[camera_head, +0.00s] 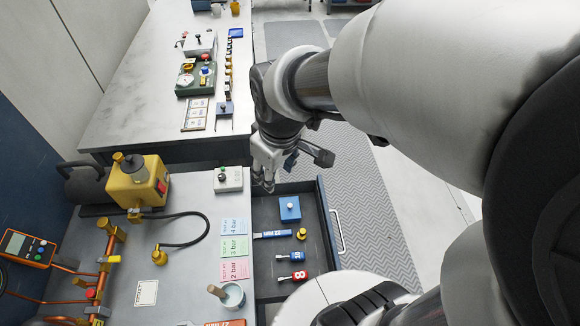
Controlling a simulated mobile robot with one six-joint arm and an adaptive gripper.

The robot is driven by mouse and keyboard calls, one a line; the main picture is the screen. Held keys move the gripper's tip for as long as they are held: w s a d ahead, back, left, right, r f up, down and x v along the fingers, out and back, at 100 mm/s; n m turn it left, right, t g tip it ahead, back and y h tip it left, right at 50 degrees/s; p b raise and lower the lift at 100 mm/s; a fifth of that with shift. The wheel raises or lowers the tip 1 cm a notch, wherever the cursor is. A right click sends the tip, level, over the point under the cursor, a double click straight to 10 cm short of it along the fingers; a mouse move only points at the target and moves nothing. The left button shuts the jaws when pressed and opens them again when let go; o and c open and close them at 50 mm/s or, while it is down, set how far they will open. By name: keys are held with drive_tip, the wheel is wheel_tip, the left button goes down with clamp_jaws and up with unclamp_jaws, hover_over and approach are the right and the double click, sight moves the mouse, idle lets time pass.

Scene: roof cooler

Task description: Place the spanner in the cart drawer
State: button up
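The open cart drawer (326,225) extends to the right of the cart top, with a light handle on its right side. A slim blue and silver bar (272,235) lies flat in it near the left side; it may be the spanner, but it is too small to be sure. My gripper (264,186) points down above the drawer's far left corner, apart from the bar. Its fingers look close together, and the gap between them is not clear. I see nothing certain held in it.
The drawer also holds a blue box (290,208), a yellow knob-like piece (301,234) and blue and red tagged pieces. The cart top carries a yellow pump (139,184), coloured cards (235,247) and a cup (231,295). A bench (135,95) stands behind.

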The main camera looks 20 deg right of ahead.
drive_tip(key=s+r+m+t, duration=0.1)
drive_tip(key=s+r+m, duration=0.4)
drive_tip(key=s, duration=0.7)
drive_tip(key=shift+s+r+t, duration=0.3)
drive_tip(key=shift+s+r, duration=0.1)
drive_tip(key=shift+r, duration=0.5)
drive_tip(key=shift+s+f, duration=0.1)
drive_tip(key=shift+f, duration=0.1)
